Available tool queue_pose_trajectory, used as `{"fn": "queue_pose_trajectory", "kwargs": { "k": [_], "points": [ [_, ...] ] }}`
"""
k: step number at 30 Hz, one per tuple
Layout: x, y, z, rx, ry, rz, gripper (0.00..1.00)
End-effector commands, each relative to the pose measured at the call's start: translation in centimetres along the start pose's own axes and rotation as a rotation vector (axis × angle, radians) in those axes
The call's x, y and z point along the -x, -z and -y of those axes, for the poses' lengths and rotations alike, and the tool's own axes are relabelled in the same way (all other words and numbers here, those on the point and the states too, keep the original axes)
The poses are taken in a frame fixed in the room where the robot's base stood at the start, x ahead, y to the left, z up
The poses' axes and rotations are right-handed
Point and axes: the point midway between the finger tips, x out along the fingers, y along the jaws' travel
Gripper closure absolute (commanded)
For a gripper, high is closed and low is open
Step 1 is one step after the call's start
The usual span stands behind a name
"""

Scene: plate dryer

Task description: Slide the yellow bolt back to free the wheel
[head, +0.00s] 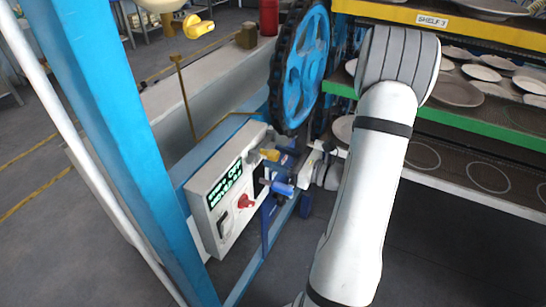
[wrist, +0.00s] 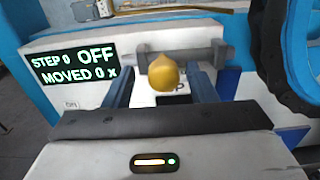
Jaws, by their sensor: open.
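The yellow bolt knob (head: 270,154) sticks out beside the control box, just left of the blue wheel (head: 305,68). In the wrist view the yellow knob (wrist: 164,73) stands in front of a grey horizontal bar (wrist: 205,55). My gripper (wrist: 162,88) is open, with one dark finger on each side of the knob as seen from the wrist. I cannot tell whether the knob is fully between the fingers or a little beyond them. The blue wheel's dark toothed rim (wrist: 268,50) shows at the right. In the head view my wrist partly hides the fingers.
The control box (head: 203,185) has a lit display, reading STEP 0, OFF, MOVED 0 in the wrist view (wrist: 75,65). A blue post (head: 110,120) stands left; plate shelves (head: 455,125) stand right.

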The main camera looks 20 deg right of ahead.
Motion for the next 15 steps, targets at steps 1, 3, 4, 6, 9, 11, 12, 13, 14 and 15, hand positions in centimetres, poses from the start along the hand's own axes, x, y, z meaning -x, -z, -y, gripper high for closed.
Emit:
{"fn": "queue_pose_trajectory", "kwargs": {
  "k": [1,3,4,6,9,11,12,13,14,15],
  "points": [
    [1.0,0.3,0.1,0.001,0.006,0.000,0.49],
    [2.2,0.2,0.1,0.002,0.006,0.001,0.49],
    [2.7,0.2,0.1,0.002,0.005,0.000,0.49],
    [3.7,0.2,0.1,0.002,0.005,-0.001,0.49],
    [4.8,0.2,0.1,0.001,0.003,-0.001,0.49],
    [5.3,0.2,0.0,0.000,0.001,0.000,0.49],
    [5.5,0.1,0.0,0.000,0.000,0.000,0.49],
    [5.6,0.1,0.0,0.000,0.000,0.000,0.49],
    [5.7,0.1,0.0,0.000,-0.001,0.000,0.49],
    [5.8,0.1,0.0,0.000,-0.001,0.000,0.49]
  ]
}}
